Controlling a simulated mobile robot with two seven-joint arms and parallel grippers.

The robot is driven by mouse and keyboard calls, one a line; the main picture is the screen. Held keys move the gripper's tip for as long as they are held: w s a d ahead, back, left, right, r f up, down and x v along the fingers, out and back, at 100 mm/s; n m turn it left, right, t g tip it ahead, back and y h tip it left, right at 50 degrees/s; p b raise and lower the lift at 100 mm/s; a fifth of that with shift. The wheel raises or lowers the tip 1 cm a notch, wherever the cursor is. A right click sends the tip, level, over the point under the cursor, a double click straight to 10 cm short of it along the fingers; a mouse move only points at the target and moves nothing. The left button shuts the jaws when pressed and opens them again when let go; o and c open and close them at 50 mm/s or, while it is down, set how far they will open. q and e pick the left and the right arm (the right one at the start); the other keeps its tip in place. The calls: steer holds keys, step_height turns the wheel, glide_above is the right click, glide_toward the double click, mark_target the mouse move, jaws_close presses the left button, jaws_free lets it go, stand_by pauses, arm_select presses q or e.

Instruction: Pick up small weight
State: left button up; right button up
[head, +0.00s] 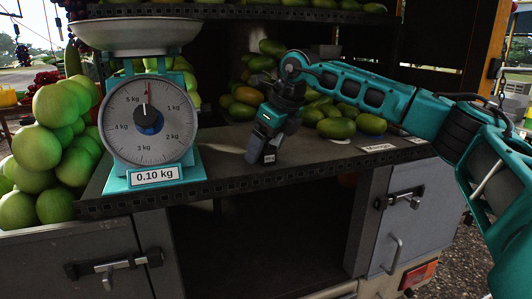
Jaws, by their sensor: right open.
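A small dark weight (269,156) with a pale label stands on the truck's counter, near its front edge and right of the scale. My right gripper (264,150) reaches down from above right, its jaws open and right at the weight. One grey finger shows at the weight's left side. The other finger is hard to make out, and I cannot tell whether either touches the weight. The gripper hides the weight's upper part. My left gripper is not in view.
A teal scale (150,118) with a metal pan stands at the left, its card reading 0.10 kg. Green fruit (50,150) is piled left of it. Several mangoes (336,127) lie behind and right of the gripper. The counter's front strip (225,150) is bare between scale and gripper.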

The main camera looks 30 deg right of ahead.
steer(key=shift+c, duration=0.2)
steer(key=shift+r, duration=0.15)
steer(key=c, duration=1.5)
